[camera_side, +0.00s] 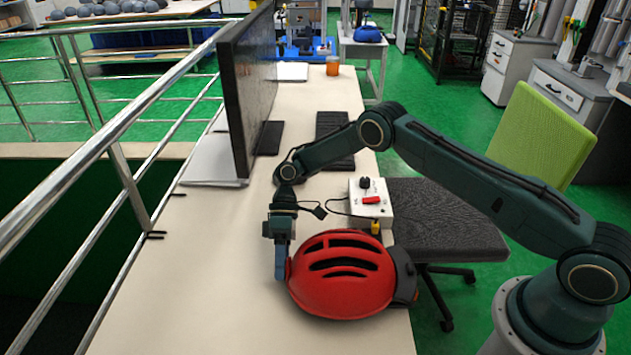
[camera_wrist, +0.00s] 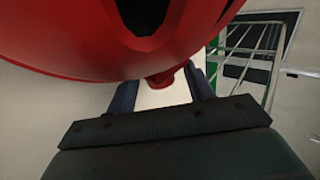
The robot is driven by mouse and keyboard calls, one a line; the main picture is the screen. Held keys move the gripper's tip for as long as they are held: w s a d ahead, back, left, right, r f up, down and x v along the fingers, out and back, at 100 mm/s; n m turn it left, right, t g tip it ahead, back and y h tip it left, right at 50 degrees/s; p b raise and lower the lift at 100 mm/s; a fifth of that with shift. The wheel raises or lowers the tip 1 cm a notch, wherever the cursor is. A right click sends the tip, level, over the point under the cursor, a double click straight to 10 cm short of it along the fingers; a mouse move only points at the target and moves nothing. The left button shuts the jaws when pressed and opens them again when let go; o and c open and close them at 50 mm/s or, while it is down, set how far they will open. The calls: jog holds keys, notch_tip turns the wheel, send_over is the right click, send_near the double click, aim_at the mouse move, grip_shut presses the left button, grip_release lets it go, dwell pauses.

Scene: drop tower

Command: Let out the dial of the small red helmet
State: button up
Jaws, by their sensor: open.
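The red helmet (camera_side: 342,285) rests on the table near its front edge, vented shell up, with a dark part at its right end. It fills the top of the wrist view (camera_wrist: 75,40). A small red knob, apparently the dial (camera_wrist: 160,79), sticks out below the shell's rim there. My gripper (camera_side: 281,262) points down at the helmet's left end. In the wrist view my gripper (camera_wrist: 163,90) is open, with one blue finger on each side of the knob. I cannot tell whether either finger touches it.
A white control box (camera_side: 371,200) with a black knob and red switch stands just behind the helmet. A monitor (camera_side: 245,95) and keyboard (camera_side: 335,140) are farther back. A metal railing (camera_side: 120,150) runs along the left. The table left of my gripper is clear.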

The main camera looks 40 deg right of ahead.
jog(key=shift+s+a+r+t+h, duration=0.1)
jog(key=shift+r+t+h, duration=0.05)
jog(key=shift+t+h, duration=0.5)
jog(key=shift+s+a+r+t+h, duration=0.1)
jog(key=shift+t+h, duration=0.55)
jog(key=shift+t+h, duration=0.3)
jog(key=shift+s+a+t+h, duration=0.15)
jog(key=shift+t+h, duration=0.7)
jog(key=shift+s+a+t+h, duration=0.1)
jog(key=shift+t+h, duration=0.75)
notch_tip(320, 180, up, 14)
jog(key=s+d+r+m+t, duration=0.1)
jog(key=s+d+r, duration=0.2)
jog(key=r, duration=0.3)
jog(key=s+d+r+m+t, duration=0.1)
jog(key=s+d+r+m, duration=0.1)
jog(key=s+d+r, duration=0.2)
jog(key=shift+s+d+r+t, duration=0.2)
jog(key=shift+d+r+t, duration=0.2)
jog(key=shift+d+r, duration=0.9)
jog(key=shift+a+r, duration=0.35)
jog(key=shift+r, duration=0.05)
